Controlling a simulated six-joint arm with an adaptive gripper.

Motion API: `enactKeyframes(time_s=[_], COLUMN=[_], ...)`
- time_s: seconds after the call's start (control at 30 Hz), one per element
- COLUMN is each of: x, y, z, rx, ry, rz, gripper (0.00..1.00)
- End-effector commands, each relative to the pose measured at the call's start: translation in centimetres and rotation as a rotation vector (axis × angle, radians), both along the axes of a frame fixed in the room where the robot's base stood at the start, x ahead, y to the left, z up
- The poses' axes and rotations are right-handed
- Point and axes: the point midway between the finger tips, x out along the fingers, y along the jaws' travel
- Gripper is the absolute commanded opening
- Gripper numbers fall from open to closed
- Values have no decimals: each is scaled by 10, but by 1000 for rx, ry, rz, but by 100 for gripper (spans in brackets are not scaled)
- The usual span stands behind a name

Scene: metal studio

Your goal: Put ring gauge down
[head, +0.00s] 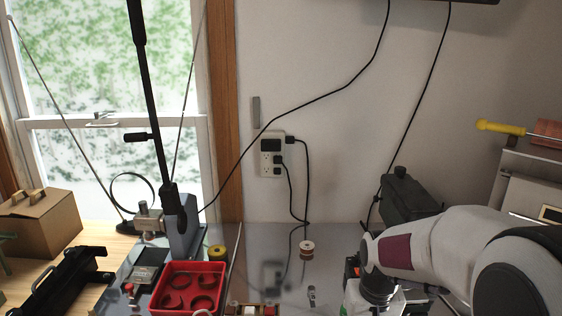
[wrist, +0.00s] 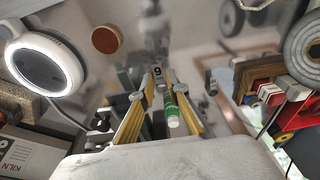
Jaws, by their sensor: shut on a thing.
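My gripper (wrist: 158,78) shows in the wrist view, its two gold-sided fingers reaching up the middle of the picture. They are closed in on a small grey piece marked 9, which I take to be the ring gauge (wrist: 158,72). Its full shape is hidden by the fingers and the steep angle. A green and white cylinder (wrist: 172,110) shows between the fingers, nearer the camera. In the head view my arm comes in from the right, and its end is cut off at the bottom edge, so the fingers and the held piece are not visible there.
A red tray (head: 188,268) with several dark curved pieces stands at the front left of the grey bench. A yellow roll (head: 217,251) is behind it, and a small spool (head: 307,249) stands near the wall. A lamp with a lit ring (wrist: 45,55) is at the wrist view's left.

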Motion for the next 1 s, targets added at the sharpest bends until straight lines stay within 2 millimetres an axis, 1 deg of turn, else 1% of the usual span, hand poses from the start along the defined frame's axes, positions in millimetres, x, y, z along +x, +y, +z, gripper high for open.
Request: enactKeyframes(time_s=[0.3, 0.43, 0.57, 0.8, 0.9, 1.0], x=[0, 2, 6, 14, 16, 16], y=[0, 1, 2, 4, 5, 5], z=[0, 4, 15, 44, 52, 55], rx=[0, 0, 0, 0, 1, 1], ry=[-1, -2, -4, -3, -1, 0], rz=[0, 1, 5, 13, 15, 16], gripper=[3, 3, 3, 3, 3, 3])
